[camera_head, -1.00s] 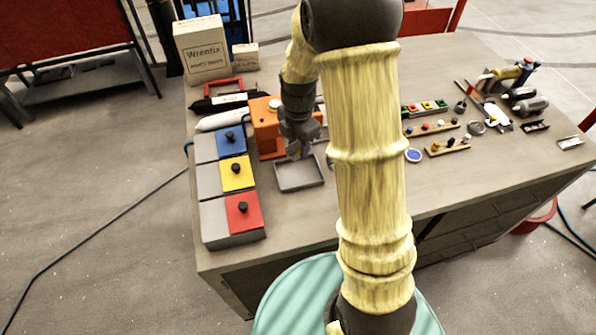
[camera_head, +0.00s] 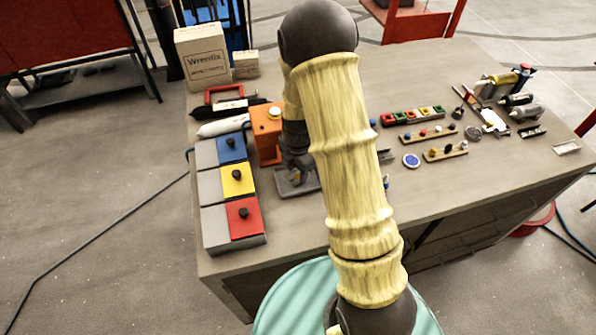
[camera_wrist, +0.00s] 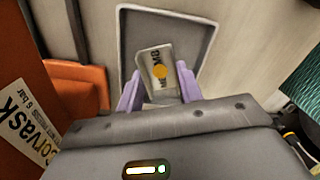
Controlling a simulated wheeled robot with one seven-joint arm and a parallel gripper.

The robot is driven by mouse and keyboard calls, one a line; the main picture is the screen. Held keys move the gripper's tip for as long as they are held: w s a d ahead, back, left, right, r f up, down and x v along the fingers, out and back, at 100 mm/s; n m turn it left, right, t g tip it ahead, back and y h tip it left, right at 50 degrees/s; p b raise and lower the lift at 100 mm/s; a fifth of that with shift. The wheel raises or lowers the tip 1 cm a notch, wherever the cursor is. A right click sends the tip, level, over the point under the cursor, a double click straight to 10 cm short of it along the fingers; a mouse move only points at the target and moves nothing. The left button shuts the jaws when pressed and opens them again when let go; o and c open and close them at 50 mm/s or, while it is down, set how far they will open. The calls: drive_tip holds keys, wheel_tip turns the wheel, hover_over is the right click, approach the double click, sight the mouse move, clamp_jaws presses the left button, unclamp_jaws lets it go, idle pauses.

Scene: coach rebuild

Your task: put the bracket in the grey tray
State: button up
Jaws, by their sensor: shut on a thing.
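My gripper (camera_head: 297,172) is low over the grey tray (camera_head: 304,188) in the head view. In the wrist view, my purple fingers (camera_wrist: 158,74) are shut on a pale flat piece with dark lettering and a yellow dot, which seems to be the bracket (camera_wrist: 150,59). It is inside the outline of the tray (camera_wrist: 207,28). I cannot tell whether it touches the tray floor. My arm covers part of the table in the head view.
Grey boxes with blue, yellow and red lids (camera_head: 238,180) stand left of the tray. An orange device (camera_head: 266,130) stands just behind it. A blue disc (camera_head: 411,160) and several small parts lie to the right. The table's front is clear.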

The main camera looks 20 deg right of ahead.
sight(298, 177)
drive_tip(key=shift+f, duration=0.6)
drive_tip(key=shift+f, duration=0.2)
drive_tip(key=o, duration=1.1)
drive_tip(key=shift+r, duration=0.1)
wheel_tip(298, 177, up, 12)
drive_tip(key=b, duration=0.2)
drive_tip(key=shift+r, duration=0.15)
